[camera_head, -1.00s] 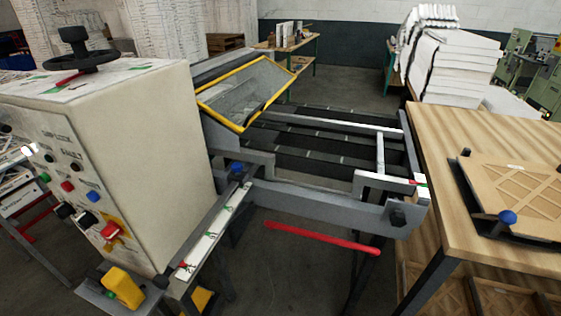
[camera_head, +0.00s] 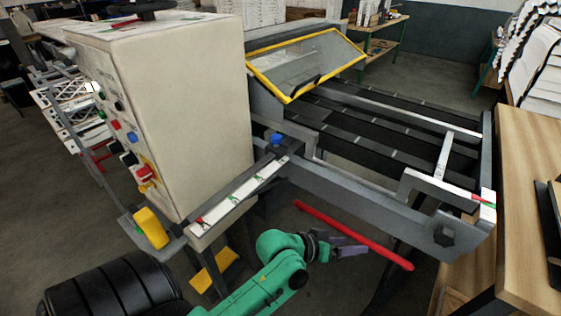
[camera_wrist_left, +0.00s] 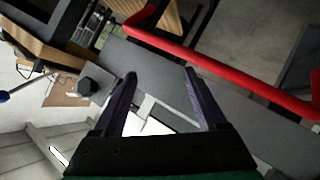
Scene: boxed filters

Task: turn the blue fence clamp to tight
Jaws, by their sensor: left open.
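The blue fence clamp (camera_head: 277,139) is a small blue knob at the inner end of the white-topped fence rail, beside the cream machine cabinet. It is too small to tell which way it is turned. My left gripper (camera_head: 360,246), on a green arm, is low and to the right of the clamp, apart from it, near the red bar (camera_head: 350,234). In the left wrist view its two dark fingers (camera_wrist_left: 160,80) are spread with nothing between them. My right gripper is not in view.
The white strip (camera_head: 240,192) carries red and green marks. A yellow-framed guard (camera_head: 305,62) stands behind the clamp. A black hex knob (camera_head: 443,235) sits on the front rail. A wooden table (camera_head: 525,210) stands at right. Floor shows in front of the machine.

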